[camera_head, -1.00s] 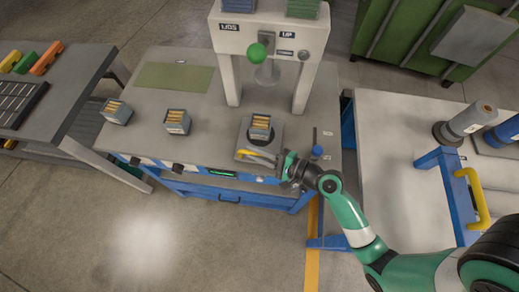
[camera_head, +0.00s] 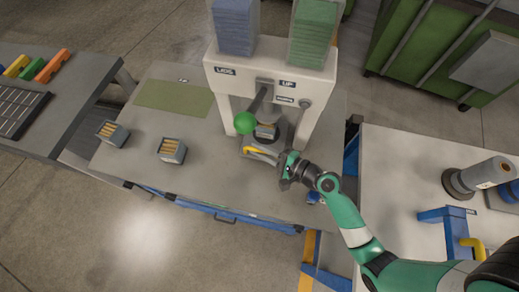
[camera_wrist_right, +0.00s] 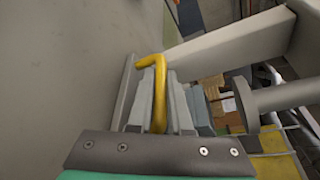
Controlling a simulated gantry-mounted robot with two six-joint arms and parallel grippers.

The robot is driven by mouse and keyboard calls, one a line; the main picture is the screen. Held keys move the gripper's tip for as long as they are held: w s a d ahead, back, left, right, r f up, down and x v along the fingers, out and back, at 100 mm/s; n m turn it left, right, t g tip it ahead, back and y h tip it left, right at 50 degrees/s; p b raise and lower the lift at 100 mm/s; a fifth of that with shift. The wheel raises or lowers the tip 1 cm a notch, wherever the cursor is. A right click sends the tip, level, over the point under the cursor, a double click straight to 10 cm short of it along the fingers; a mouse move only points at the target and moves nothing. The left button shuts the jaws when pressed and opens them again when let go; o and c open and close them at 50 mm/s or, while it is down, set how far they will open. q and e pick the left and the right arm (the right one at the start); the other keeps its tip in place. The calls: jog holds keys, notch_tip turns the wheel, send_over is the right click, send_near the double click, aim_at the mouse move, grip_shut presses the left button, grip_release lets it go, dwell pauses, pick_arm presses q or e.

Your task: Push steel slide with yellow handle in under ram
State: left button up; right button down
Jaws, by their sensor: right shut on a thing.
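The steel slide (camera_head: 284,133) sits on the press table between the posts of the white press. A small grey box with tan pieces (camera_head: 266,131) stands on it, at the ram (camera_head: 269,117), which partly hides it. The yellow handle (camera_head: 260,154) is at the slide's front. My right gripper (camera_head: 286,172) is at the handle's right end, shut on it; the fingertips are small in the head view. In the right wrist view the bent yellow handle (camera_wrist_right: 159,88) rises from the jaws, with the ram (camera_wrist_right: 246,103) to the right. My left gripper is not in view.
The green lever knob (camera_head: 244,122) hangs just left of the ram. Two grey boxes (camera_head: 112,134) (camera_head: 172,150) stand on the table's left part, near a green mat (camera_head: 174,98). The right table (camera_head: 400,170) holds a blue frame and a grey cylinder (camera_head: 480,177).

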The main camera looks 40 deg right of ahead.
jog(key=shift+d+f, duration=0.1)
jog(key=c, duration=1.2)
grip_release()
jog(key=o, duration=0.4)
jog(key=shift+w+d, duration=0.15)
jog(key=shift+c, duration=0.2)
